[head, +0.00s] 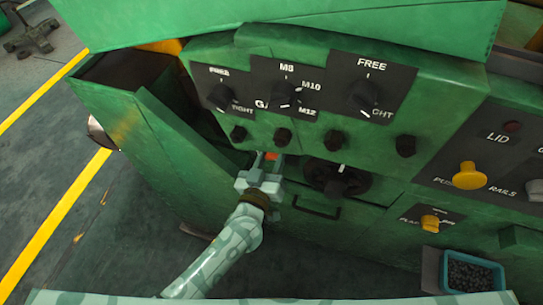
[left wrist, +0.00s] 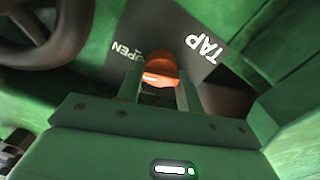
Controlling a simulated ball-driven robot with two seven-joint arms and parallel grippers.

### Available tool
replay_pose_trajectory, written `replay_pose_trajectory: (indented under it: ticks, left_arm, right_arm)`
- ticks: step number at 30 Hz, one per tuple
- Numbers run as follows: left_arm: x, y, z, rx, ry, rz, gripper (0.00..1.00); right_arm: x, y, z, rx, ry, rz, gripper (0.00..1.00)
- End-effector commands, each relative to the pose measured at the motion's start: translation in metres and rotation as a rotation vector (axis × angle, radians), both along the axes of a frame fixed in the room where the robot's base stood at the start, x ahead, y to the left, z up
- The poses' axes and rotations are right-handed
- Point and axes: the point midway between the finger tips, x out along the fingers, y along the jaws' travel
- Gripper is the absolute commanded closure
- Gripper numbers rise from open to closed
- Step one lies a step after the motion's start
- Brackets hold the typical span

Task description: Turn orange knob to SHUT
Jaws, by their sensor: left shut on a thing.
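The orange knob (left wrist: 163,66) sits on a dark label plate (left wrist: 205,62) marked TAP and OPEN in the left wrist view. No SHUT mark can be read in either view. A pale line shows on the knob's near face, but I cannot tell which mark it points at. In the head view only a small bit of the orange knob (head: 271,155) shows beyond the fingers. My left gripper (head: 266,165) is shut on the knob, with one finger on each side of it in the left wrist view (left wrist: 160,86). My right gripper is not in view.
A dark handwheel (head: 338,178) is just right of my left gripper, with a handle (head: 316,208) below. Dark knobs (head: 283,137) line the green panel above. Open floor lies left.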

Motion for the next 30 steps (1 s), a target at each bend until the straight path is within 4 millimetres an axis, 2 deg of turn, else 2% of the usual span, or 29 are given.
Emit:
replay_pose_trajectory:
  ticks: [13,30]
  left_arm:
    - [-0.0001,0.0014,-0.0016,-0.400,0.133,-0.001,0.86]
    - [0.0000,0.0029,-0.0050,-0.900,0.296,0.002,0.86]
  right_arm:
    - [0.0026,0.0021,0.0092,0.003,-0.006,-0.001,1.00]
    - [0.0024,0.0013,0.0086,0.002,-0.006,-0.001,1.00]
